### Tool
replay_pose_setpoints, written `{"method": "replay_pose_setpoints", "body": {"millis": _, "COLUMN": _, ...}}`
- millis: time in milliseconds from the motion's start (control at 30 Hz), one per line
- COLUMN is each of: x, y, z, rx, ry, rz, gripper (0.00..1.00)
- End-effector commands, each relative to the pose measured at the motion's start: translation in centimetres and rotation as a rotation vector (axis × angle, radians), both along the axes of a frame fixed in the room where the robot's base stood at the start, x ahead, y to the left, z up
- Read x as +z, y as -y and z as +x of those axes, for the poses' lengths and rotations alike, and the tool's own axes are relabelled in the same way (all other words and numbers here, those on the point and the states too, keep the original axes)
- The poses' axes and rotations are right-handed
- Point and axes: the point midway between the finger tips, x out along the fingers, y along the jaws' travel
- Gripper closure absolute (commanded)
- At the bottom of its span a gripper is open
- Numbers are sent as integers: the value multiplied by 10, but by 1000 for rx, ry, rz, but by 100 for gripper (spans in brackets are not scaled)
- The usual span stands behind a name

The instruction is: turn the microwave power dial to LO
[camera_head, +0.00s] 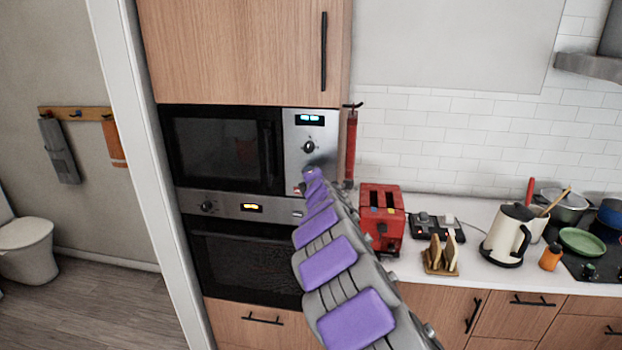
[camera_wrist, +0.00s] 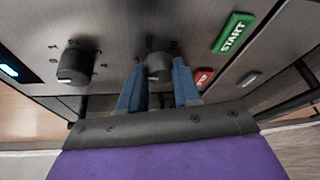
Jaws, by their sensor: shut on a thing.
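The microwave (camera_head: 222,148) is built into the tall cabinet, with a steel control panel on its right side. In the wrist view the panel appears turned sideways. The lower dial (camera_wrist: 158,62), a round dark-grey knob, sits between the two blue fingers of my gripper (camera_wrist: 159,72), which is shut on it. Small markings surround this dial; "MED" seems to be one, but the dial's setting cannot be read. In the head view my arm hides this dial. The upper dial (camera_head: 308,146) is free; it also shows in the wrist view (camera_wrist: 76,65).
A green START button (camera_wrist: 234,33) and a red STOP button (camera_wrist: 203,77) lie close to my right finger. A red extinguisher-like object (camera_head: 351,147) hangs beside the panel. A red toaster (camera_head: 381,215) stands on the counter right of my arm. An oven (camera_head: 240,262) is below.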

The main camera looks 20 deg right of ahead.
Motion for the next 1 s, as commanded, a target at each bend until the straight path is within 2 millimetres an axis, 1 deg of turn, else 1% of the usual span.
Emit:
{"method": "replay_pose_setpoints", "body": {"millis": 33, "x": -4, "y": -1, "z": 0, "rx": 1, "ry": -23, "rz": -23, "gripper": 98}}
{"method": "replay_pose_setpoints", "body": {"millis": 333, "x": -6, "y": 0, "z": 0, "rx": -1, "ry": -88, "rz": -111, "gripper": 98}}
{"method": "replay_pose_setpoints", "body": {"millis": 867, "x": -8, "y": -1, "z": 0, "rx": -1, "ry": -103, "rz": -131, "gripper": 98}}
{"method": "replay_pose_setpoints", "body": {"millis": 900, "x": -8, "y": -1, "z": 0, "rx": -1, "ry": -103, "rz": -131, "gripper": 66}}
{"method": "replay_pose_setpoints", "body": {"millis": 1000, "x": -8, "y": -1, "z": 0, "rx": 0, "ry": -102, "rz": -130, "gripper": 56}}
